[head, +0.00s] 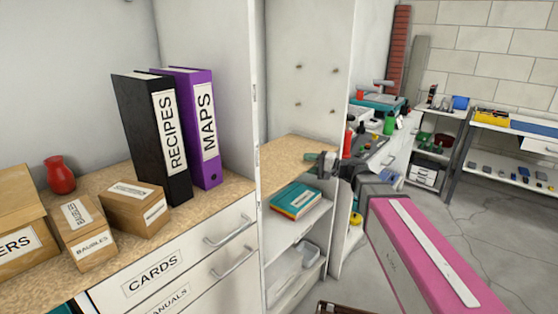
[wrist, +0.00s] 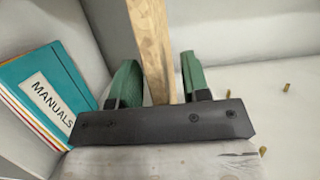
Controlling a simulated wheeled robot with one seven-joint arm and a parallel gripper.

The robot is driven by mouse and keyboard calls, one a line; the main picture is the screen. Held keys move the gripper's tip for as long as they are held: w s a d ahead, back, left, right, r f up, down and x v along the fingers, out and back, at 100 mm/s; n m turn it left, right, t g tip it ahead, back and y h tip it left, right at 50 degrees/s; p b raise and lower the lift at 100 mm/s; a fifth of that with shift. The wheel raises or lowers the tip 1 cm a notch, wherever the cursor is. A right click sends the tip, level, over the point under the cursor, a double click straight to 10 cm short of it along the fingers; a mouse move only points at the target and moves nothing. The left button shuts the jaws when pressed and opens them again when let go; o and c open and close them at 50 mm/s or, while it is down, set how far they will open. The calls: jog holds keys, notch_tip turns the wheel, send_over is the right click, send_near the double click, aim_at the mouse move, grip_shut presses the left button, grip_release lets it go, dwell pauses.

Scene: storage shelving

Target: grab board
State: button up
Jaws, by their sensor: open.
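The board (head: 292,160) is a speckled tan shelf panel, lying flat inside the tall white cabinet in the head view. In the wrist view it shows edge-on as a narrow wood-coloured strip (wrist: 152,42) coming down between my green fingers. My gripper (head: 318,164) is at the board's front right edge in the head view. In the wrist view my gripper (wrist: 160,82) is open, with one finger on each side of the board. A gap shows by the right finger; I cannot tell whether the left finger touches the board.
Below the board, booklets labelled MANUALS (head: 296,201) lie on a lower white shelf (head: 290,232); they also show in the wrist view (wrist: 48,100). The cabinet side wall (head: 345,100) stands close to my gripper. Small pegs (head: 298,105) stick out of the cabinet's inner wall above.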

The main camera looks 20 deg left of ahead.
grip_shut()
